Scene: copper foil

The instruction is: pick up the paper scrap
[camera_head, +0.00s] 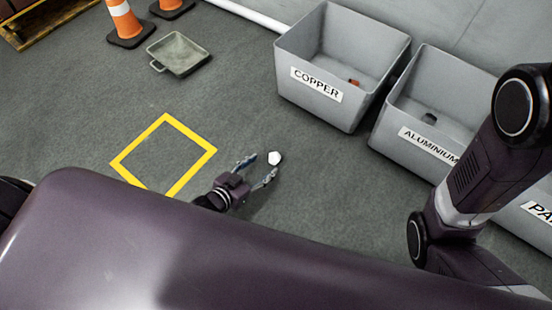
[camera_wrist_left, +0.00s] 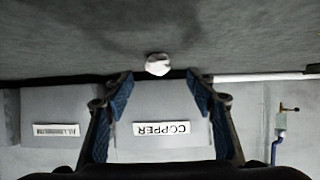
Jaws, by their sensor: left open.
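The paper scrap (camera_head: 275,158) is a small white crumpled piece on the grey floor, right of the yellow square. It also shows in the left wrist view (camera_wrist_left: 158,64), near the middle and beyond the fingertips. My left gripper (camera_head: 259,166) is open, low over the floor, with its fingers pointing toward the scrap. In the left wrist view the two blue-padded fingers (camera_wrist_left: 160,86) stand apart with nothing between them, and the scrap lines up with the gap. My right arm shows at the right of the head view, but its gripper is not visible.
Grey bins stand to the right: the copper bin (camera_head: 352,112), holding a small reddish piece, the aluminium bin (camera_head: 400,143), and a partly hidden one (camera_head: 535,222). A yellow square (camera_head: 190,131) marks the floor. A tray (camera_head: 180,70) and orange cones (camera_head: 127,22) are farther back.

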